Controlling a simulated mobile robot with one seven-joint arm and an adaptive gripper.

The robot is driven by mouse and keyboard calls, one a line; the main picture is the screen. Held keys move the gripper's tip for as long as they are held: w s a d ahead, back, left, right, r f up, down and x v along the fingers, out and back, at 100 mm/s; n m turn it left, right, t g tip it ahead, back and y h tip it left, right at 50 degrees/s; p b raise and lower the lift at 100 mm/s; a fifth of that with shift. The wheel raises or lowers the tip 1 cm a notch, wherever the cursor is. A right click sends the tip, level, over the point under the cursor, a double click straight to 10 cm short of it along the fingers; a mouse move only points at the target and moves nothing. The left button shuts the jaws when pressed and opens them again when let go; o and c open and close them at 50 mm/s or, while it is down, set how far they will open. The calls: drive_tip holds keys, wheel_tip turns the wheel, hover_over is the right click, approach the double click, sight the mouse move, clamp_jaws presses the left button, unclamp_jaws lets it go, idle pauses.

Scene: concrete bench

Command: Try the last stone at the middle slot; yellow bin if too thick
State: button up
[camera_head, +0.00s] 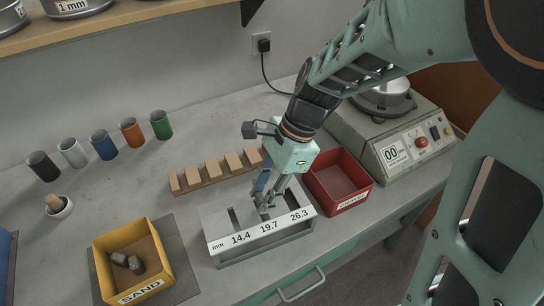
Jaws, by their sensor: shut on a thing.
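The gauge block (222,240) stands at the bench front, its slots marked 14.4, 19.7 and 26.3 mm. My gripper (265,207) points down at the gauge top, around the middle and right slots. It is shut on the stone, which is mostly hidden by the fingers. I cannot tell whether the stone is in the middle slot or above it. The yellow bin (158,255), labelled SAND, sits left of the gauge on a dark mat. Two grey stones (127,262) lie inside it.
A red bin (362,190) stands close right of the gauge. A wooden rack (195,182) lies behind it. Several coloured cups (103,145) and a mortar (60,207) stand at left. A machine (412,148) with a dial display stands at back right.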

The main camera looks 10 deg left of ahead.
drive_tip(key=shift+f+b, duration=0.6)
drive_tip(key=shift+f, duration=0.35)
idle(1.0)
idle(0.5)
drive_tip(key=o, duration=1.2)
drive_tip(key=shift+o, duration=0.2)
drive_tip(key=shift+r, duration=0.1)
drive_tip(key=v, duration=1.2)
drive_tip(key=shift+s, duration=0.1)
